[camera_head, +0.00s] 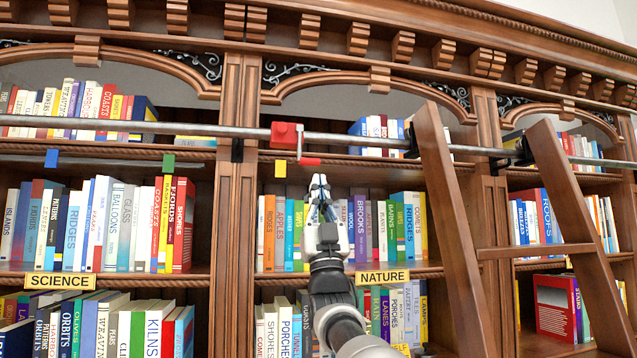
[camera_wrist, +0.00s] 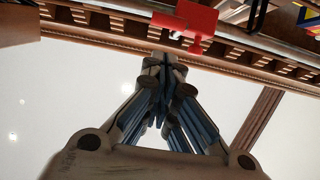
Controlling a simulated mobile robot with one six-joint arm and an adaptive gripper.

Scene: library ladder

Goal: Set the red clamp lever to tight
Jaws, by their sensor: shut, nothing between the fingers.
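The red clamp block (camera_head: 285,136) sits on the grey horizontal rail (camera_head: 365,140) in front of the bookcase. A pale stem runs down from its right side to the short red lever (camera_head: 309,161), which lies about level and points right. My gripper (camera_head: 319,181) is shut and empty, pointing up, and appears just below the lever in the head view. In the wrist view the clamp block (camera_wrist: 186,18) and the lever (camera_wrist: 195,46) are just beyond and to the right of my fingertips (camera_wrist: 164,60). I see no contact with the lever.
A wooden ladder (camera_head: 455,230) leans on the rail at the right. Yellow (camera_head: 280,168), green (camera_head: 168,163) and blue (camera_head: 51,158) tags mark the shelf edge below the rail. Books fill the shelves behind my arm, with a NATURE sign (camera_head: 382,279) close to it.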

